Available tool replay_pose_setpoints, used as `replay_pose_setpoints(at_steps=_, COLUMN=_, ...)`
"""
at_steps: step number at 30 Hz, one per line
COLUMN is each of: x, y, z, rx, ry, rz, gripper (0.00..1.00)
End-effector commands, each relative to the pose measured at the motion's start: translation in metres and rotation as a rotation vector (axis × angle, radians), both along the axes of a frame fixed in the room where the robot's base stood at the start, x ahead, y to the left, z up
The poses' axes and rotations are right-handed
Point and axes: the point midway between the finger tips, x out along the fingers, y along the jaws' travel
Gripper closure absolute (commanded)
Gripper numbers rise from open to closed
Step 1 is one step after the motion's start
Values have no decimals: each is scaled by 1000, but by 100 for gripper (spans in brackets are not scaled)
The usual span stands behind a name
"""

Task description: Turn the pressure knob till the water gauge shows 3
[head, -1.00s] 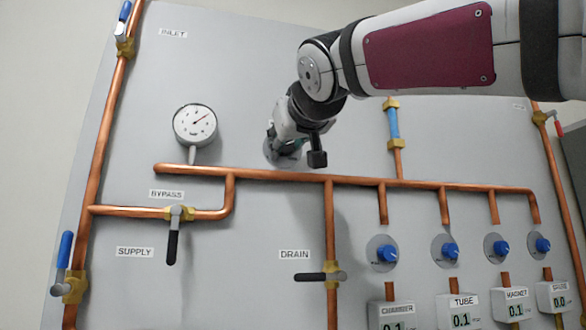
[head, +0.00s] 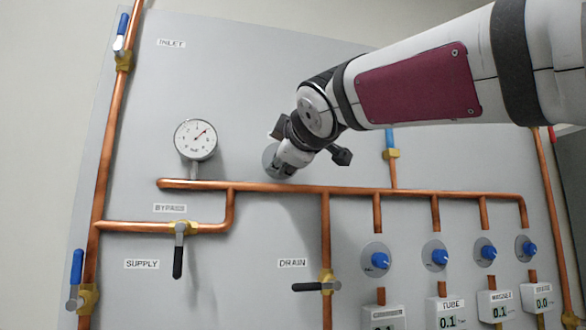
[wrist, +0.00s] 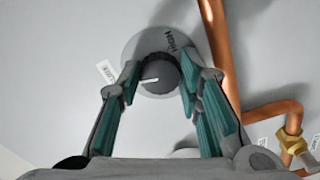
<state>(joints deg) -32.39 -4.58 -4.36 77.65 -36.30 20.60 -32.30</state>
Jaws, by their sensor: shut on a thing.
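The pressure knob (wrist: 160,76) is dark and ribbed with a white pointer line, on a round grey plate in the wrist view. The pointer aims to the left. My gripper (wrist: 157,82) is shut on the knob, one teal-padded finger on each side. In the head view my gripper (head: 292,158) hides the knob, and only part of its round plate (head: 270,160) shows. The water gauge (head: 196,139) is a round white dial left of my gripper.
A copper pipe (head: 290,189) runs across the panel just below my gripper. The bypass valve (head: 179,229) and drain valve (head: 327,285) are lower down. Several blue knobs (head: 375,261) stand at lower right.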

Motion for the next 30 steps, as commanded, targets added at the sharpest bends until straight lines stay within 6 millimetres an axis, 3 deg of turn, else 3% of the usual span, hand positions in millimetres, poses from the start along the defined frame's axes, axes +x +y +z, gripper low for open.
replay_pose_setpoints(at_steps=12, x=0, y=1, z=1, rx=-184, ry=-55, rz=1, gripper=95)
replay_pose_setpoints(at_steps=29, x=0, y=1, z=1, rx=-210, ry=-62, rz=3, gripper=95)
replay_pose_setpoints(at_steps=30, x=0, y=1, z=1, rx=-210, ry=-62, rz=3, gripper=61)
